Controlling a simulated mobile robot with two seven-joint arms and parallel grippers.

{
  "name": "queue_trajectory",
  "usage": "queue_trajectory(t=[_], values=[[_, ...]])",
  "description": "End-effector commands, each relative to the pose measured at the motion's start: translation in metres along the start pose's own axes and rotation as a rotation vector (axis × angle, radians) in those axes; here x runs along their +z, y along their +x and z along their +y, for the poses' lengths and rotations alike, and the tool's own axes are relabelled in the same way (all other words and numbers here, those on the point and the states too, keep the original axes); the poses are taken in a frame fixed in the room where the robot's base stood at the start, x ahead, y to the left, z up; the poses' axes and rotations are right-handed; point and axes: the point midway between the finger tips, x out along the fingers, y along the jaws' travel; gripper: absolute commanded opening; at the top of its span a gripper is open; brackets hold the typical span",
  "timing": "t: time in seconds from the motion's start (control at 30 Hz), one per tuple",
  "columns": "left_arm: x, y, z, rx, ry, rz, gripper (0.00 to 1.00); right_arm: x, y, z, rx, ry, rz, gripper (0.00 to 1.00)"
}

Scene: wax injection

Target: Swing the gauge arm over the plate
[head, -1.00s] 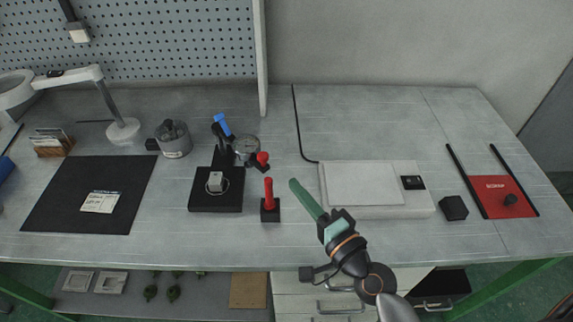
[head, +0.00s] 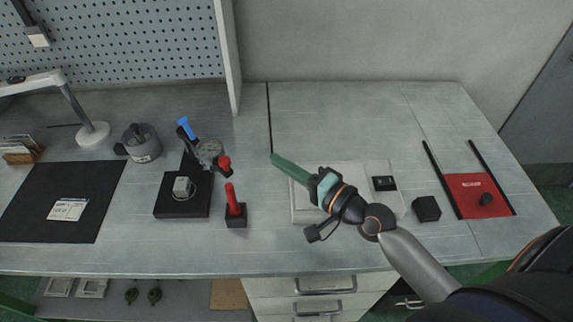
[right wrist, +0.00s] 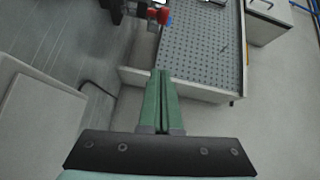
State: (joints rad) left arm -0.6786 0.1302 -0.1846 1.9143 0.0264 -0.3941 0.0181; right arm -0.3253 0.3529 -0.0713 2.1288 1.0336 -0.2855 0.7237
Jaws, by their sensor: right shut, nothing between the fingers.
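The gauge stand is a black base plate (head: 166,202) with a small grey block (head: 182,187) on it. A round dial gauge (head: 208,152) on a dark arm with a red knob (head: 224,164) stands at the base's back right, with a blue handle (head: 187,128) above. The red knob also shows at the top of the right wrist view (right wrist: 162,15). My right gripper (head: 274,158), with long green fingers, is shut and empty, to the right of the gauge and apart from it. My left gripper is not in view.
A red-handled tool (head: 232,199) on a small black block stands between the gauge and my right arm. A white scale (head: 300,214) lies partly under my right gripper. A pegboard panel (head: 229,60) edges the back. A grey pot (head: 142,144) stands left of the gauge.

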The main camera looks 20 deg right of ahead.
Motion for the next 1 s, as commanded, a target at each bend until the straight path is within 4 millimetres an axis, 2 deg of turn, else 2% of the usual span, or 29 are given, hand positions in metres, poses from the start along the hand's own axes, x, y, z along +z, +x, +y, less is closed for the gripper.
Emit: queue_trajectory(t=[0.33, 0.4, 0.6, 1.0], values=[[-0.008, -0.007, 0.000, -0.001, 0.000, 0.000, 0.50, 0.000, 0.067, -0.003, -0.004, 0.001, -0.001, 0.00], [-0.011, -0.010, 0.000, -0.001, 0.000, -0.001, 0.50, 0.015, 0.067, -0.002, 0.001, 0.006, -0.004, 0.00], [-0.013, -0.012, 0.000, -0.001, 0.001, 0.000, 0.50, 0.035, 0.072, -0.001, 0.001, 0.001, -0.001, 0.00], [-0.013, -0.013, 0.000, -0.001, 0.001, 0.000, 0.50, 0.040, 0.072, 0.000, 0.001, 0.000, -0.001, 0.00]])
